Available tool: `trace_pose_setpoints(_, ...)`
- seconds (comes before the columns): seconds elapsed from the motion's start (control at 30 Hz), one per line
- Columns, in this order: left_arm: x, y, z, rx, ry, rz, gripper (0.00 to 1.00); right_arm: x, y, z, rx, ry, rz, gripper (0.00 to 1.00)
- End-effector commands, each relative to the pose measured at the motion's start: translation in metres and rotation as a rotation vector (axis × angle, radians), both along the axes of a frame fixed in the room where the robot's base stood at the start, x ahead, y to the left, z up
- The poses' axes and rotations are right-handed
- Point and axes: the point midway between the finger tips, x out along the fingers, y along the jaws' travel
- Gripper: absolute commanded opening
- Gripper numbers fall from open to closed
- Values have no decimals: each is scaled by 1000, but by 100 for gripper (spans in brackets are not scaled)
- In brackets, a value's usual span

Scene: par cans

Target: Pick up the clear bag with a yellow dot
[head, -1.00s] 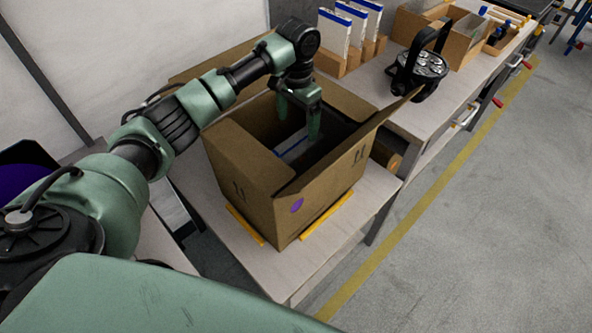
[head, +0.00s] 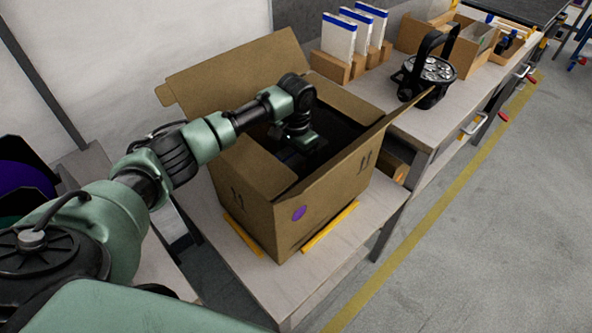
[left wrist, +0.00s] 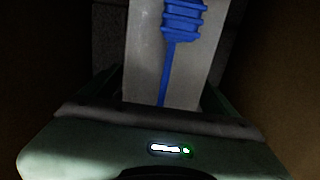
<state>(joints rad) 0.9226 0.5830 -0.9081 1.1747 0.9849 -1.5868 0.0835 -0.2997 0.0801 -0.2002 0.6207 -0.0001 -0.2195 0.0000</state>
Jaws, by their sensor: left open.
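My left gripper (head: 303,142) reaches down into the open cardboard box (head: 325,205), its fingers hidden by the box walls in the head view. In the left wrist view the open gripper (left wrist: 162,88) has a finger edge on each side of a pale, flat item (left wrist: 145,50) with a blue ribbed shape (left wrist: 184,18) on it. I cannot tell whether this item is a clear bag, or whether the fingers touch it. I see no yellow dot. My right gripper is not in view.
The box stands on a pale table (head: 232,245) with its flaps up, walls close around my arm. A black stage light (head: 428,75) and several white-and-blue packs (head: 338,38) in cardboard holders stand on the bench behind. Open floor (head: 500,220) lies to the right.

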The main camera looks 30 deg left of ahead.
Motion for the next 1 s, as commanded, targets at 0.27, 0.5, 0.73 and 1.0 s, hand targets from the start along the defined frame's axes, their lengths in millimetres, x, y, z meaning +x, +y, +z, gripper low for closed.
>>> trace_pose_setpoints(0.27,0,0,-5,1,0,0,89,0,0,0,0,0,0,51)
trace_pose_setpoints(0.5,0,0,-5,1,0,0,28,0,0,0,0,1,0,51)
trace_pose_setpoints(0.73,0,0,-5,1,0,0,28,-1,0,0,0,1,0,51)
trace_pose_setpoints(1.0,1,0,11,0,-2,-1,28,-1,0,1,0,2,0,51)
